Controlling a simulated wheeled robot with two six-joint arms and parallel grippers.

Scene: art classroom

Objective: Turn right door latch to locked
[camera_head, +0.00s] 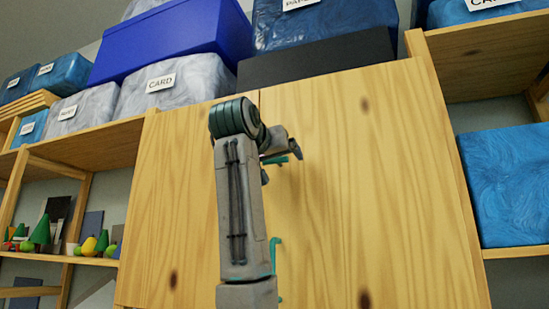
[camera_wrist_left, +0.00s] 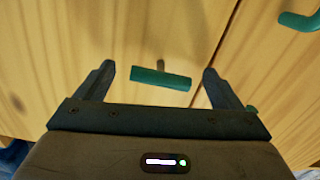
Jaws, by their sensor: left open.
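A wooden cabinet has two doors; the right door (camera_head: 370,180) fills the middle of the head view. A small teal bar latch (camera_head: 283,159) shows at my left gripper (camera_head: 281,164). In the left wrist view the bar latch (camera_wrist_left: 160,79) lies roughly crosswise between the two fingers of my left gripper (camera_wrist_left: 159,73), on a short dark stem, beside the door seam. The fingers are open, with a visible gap on both sides of the bar. My arm hides part of the seam and the left door. My right gripper is not in view.
A teal door handle (camera_head: 275,255) sits below, partly behind my left arm. Another teal handle (camera_wrist_left: 299,21) is at the wrist view's upper right. Boxes (camera_head: 170,45) stand on top of the cabinet. Open shelves flank it; a blue box (camera_head: 506,182) is on the right one.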

